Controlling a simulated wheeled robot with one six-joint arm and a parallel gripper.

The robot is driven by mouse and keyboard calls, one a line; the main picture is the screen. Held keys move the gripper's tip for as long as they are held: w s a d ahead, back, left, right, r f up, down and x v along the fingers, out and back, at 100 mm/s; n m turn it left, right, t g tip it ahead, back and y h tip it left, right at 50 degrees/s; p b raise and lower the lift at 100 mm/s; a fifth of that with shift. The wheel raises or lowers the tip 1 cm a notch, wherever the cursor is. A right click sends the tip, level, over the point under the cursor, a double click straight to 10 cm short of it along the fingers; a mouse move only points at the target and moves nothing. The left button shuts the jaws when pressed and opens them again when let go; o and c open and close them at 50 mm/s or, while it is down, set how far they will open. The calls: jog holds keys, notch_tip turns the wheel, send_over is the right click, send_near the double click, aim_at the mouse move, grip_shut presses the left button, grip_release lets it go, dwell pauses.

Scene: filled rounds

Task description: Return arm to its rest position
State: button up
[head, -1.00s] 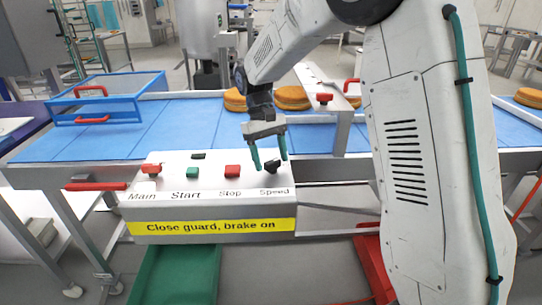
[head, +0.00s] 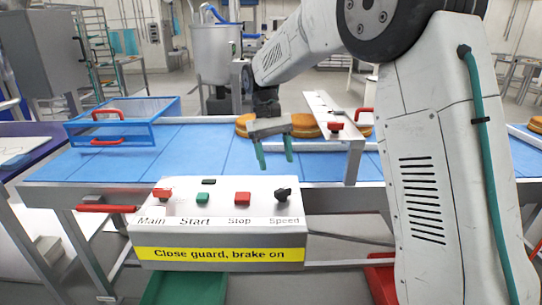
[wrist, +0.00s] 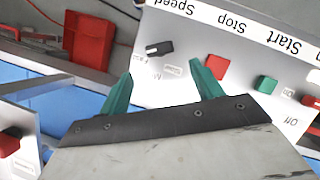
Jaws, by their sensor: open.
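My gripper (head: 275,163) has two green fingers and is open and empty. In the head view it hangs above the blue conveyor's near edge, behind and above the control panel (head: 180,236). The black Speed knob (head: 283,195) is below it and apart from it. In the wrist view the fingers of my gripper (wrist: 158,80) point toward the panel, with the Speed knob (wrist: 158,48) and the red Stop button (wrist: 215,66) beyond the fingertips.
A blue open-frame guard (head: 125,128) stands on the conveyor (head: 200,155) at left. Filled rounds (head: 303,122) lie on the belt behind my gripper. A metal bar with a red knob (head: 335,126) stands right of it. A green bin (head: 185,288) is below the panel.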

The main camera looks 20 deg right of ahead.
jog(key=shift+w, duration=0.1)
jog(key=s+f, duration=0.2)
jog(key=s, duration=0.1)
jog(key=shift+d, duration=0.1)
jog(key=s+d+r+t, duration=0.1)
jog(key=s+t, duration=0.1)
jog(key=s, duration=0.8)
jog(key=s+d+r+m+t, duration=0.1)
jog(key=s+r+t, duration=0.1)
jog(key=s, duration=0.9)
jog(key=s+d+r+m+t, duration=0.1)
jog(key=s+r+t, duration=0.1)
jog(key=s, duration=0.8)
jog(key=shift+s+d+y, duration=0.15)
jog(key=shift+d+y, duration=0.25)
